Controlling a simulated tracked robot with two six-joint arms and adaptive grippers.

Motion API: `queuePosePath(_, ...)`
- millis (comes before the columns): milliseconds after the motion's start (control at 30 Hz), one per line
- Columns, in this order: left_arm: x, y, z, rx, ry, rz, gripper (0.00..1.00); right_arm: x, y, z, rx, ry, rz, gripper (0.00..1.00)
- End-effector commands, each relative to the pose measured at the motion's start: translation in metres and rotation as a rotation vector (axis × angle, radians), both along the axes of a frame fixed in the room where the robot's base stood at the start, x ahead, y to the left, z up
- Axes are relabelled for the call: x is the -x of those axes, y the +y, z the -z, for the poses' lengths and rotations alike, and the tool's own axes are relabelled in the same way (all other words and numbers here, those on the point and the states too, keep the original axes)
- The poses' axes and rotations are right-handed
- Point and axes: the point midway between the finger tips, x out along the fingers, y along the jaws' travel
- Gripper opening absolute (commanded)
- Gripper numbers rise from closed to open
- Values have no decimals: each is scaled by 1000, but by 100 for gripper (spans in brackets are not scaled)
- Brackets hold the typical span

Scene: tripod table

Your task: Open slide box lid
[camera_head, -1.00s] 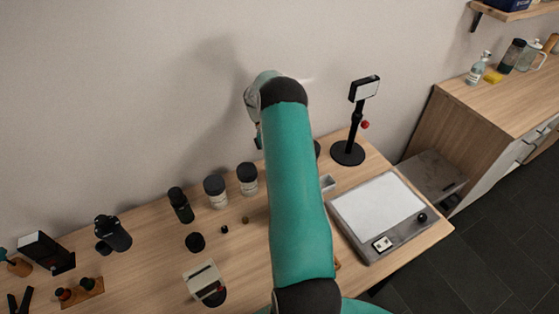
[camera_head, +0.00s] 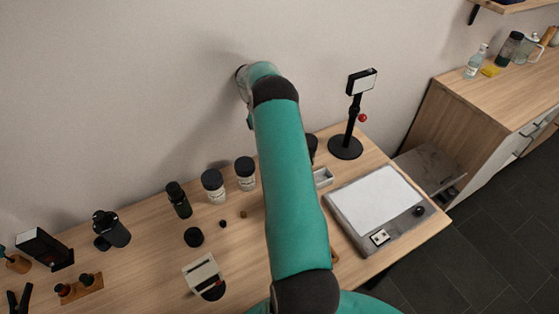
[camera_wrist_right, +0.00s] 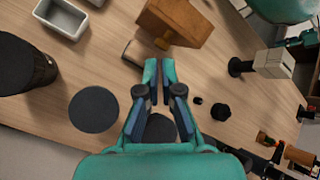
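A brown wooden block-like box (camera_wrist_right: 176,20), which looks like the slide box, lies at the top middle of the right wrist view. I cannot make out its lid edge. In the head view it is mostly or wholly hidden behind my arm. My right gripper (camera_wrist_right: 160,69) points toward the box, short of it in the picture and not touching it. Its two fingertips are close together with a narrow gap between them and nothing held. In the head view my teal arm hides this gripper. My left gripper is not in view.
Dark-lidded jars (camera_head: 213,184) stand left of my arm. A small grey tray (camera_head: 323,177), a black stand (camera_head: 345,148) and a flat white-topped device (camera_head: 376,200) are at right. A pale block (camera_head: 202,275) lies nearer. The wall is close behind the table (camera_head: 145,260).

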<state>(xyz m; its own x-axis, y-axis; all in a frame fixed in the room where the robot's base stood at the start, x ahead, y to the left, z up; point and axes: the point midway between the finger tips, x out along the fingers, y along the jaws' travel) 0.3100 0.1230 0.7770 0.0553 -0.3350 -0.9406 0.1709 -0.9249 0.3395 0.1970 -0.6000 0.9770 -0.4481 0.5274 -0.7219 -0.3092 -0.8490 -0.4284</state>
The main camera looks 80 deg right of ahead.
Motion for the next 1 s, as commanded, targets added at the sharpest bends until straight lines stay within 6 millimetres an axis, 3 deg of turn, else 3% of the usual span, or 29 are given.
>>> queuePosePath(100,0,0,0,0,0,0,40,-7,-2,22,102,9,87,0)
queuePosePath(267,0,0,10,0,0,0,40,-17,-8,33,318,-27,284,0)
queuePosePath(533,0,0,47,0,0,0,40,-17,-11,1,643,-181,627,0)
queuePosePath(800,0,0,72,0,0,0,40,4,1,-47,772,-284,705,0)
queuePosePath(1000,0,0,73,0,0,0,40,7,-1,-46,789,-293,710,0)
